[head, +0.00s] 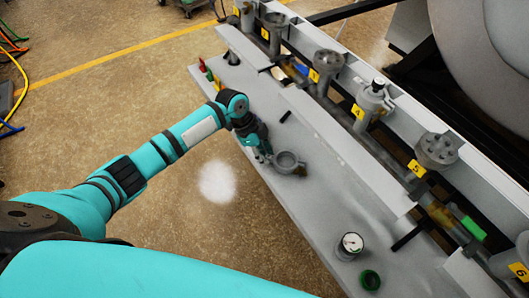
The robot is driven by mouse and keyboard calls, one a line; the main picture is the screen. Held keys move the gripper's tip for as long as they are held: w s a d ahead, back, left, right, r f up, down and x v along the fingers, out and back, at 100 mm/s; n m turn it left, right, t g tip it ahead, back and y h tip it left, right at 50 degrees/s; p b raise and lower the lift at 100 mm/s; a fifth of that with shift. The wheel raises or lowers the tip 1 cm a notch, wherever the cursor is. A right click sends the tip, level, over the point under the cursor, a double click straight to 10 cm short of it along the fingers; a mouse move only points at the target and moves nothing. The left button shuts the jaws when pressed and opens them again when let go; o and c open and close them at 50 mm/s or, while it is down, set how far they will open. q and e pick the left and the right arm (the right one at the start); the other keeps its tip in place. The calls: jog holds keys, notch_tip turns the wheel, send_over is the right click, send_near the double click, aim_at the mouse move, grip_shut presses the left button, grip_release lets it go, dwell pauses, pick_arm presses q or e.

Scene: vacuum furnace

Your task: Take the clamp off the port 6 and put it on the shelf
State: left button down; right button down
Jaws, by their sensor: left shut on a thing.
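The clamp (286,162) is a grey ring with a brownish part at its side. It is at the left edge of the long grey shelf (318,205); I cannot tell whether it touches the surface or is held just above it. My left gripper (266,154) is shut on the clamp's left side, and its fingers partly hide that side. Port 6 (507,264), beside the yellow label 6, is at the lower right edge of the head view and partly cut off. My right gripper is not in view.
A round gauge (350,244) and a green ring (370,280) are on the shelf's near end. Small red and green items (208,72) are at its far end. Port 5 (436,150) and other ports line the rail at right. Black brackets stick out over the shelf.

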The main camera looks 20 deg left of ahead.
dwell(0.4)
pick_arm(q)
jog(key=c, duration=1.1)
grip_release()
jog(key=shift+c, duration=0.2)
jog(key=v, duration=1.2)
